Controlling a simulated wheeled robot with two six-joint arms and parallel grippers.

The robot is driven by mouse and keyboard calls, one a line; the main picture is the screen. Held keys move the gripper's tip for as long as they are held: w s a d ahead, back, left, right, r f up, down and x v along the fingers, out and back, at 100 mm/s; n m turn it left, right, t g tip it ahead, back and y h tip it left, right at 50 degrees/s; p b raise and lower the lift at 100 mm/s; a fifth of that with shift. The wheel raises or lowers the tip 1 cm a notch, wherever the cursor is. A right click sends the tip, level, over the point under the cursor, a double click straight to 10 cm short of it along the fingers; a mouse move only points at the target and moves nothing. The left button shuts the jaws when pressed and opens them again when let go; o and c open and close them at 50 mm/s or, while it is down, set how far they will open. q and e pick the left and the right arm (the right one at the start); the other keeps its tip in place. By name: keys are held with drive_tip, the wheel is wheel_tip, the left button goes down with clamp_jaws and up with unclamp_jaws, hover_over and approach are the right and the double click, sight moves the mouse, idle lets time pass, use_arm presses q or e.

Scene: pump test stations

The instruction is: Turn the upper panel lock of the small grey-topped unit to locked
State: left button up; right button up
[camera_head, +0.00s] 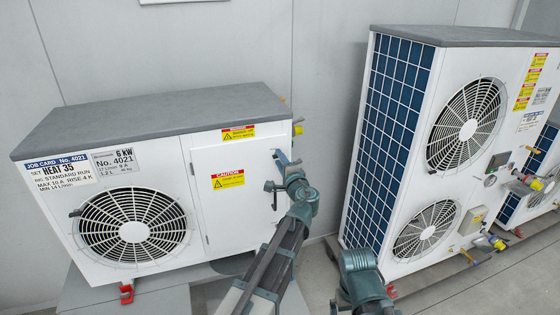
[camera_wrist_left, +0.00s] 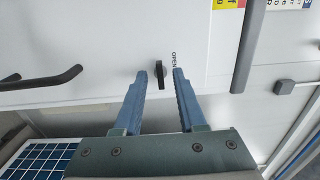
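The small grey-topped unit (camera_head: 150,120) stands at the left in the head view, with a white front panel (camera_head: 225,185) at its right side. My left gripper (camera_head: 281,156) is at the upper right edge of that panel and hides the lock there. In the left wrist view, a small black lock knob (camera_wrist_left: 159,74) lies between the fingertips of my left gripper (camera_wrist_left: 160,72). The fingers are open, with a gap on each side of the knob. The word OPEN is printed just right of the knob. My right gripper is out of view.
A tall two-fan unit (camera_head: 425,140) with a blue grid side stands to the right, beyond a floor gap.

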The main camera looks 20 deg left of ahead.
use_arm(q)
drive_tip(key=v, duration=1.3)
drive_tip(key=shift+s+d, duration=0.25)
drive_tip(key=shift+a+f, duration=0.1)
drive_tip(key=s+a+f+n+g+h, duration=0.2)
drive_tip(key=s+a+f+n+g, duration=0.3)
drive_tip(key=f, duration=0.4)
drive_tip(key=s+a+f+n+g+h, duration=0.2)
drive_tip(key=s+a+f+n+g, duration=0.15)
drive_tip(key=s+f+g, duration=0.45)
drive_tip(key=s+d+f+g+h, duration=0.1)
drive_tip(key=s+d+f+h, duration=0.1)
drive_tip(key=s+d, duration=0.3)
drive_tip(key=s+d+f+g+h, duration=0.1)
drive_tip(key=s+d, duration=0.5)
drive_tip(key=d, duration=0.6)
drive_tip(key=shift+d+f+m+h, duration=0.25)
drive_tip(key=shift+f+m+h, duration=0.2)
drive_tip(key=shift+f+h, duration=0.45)
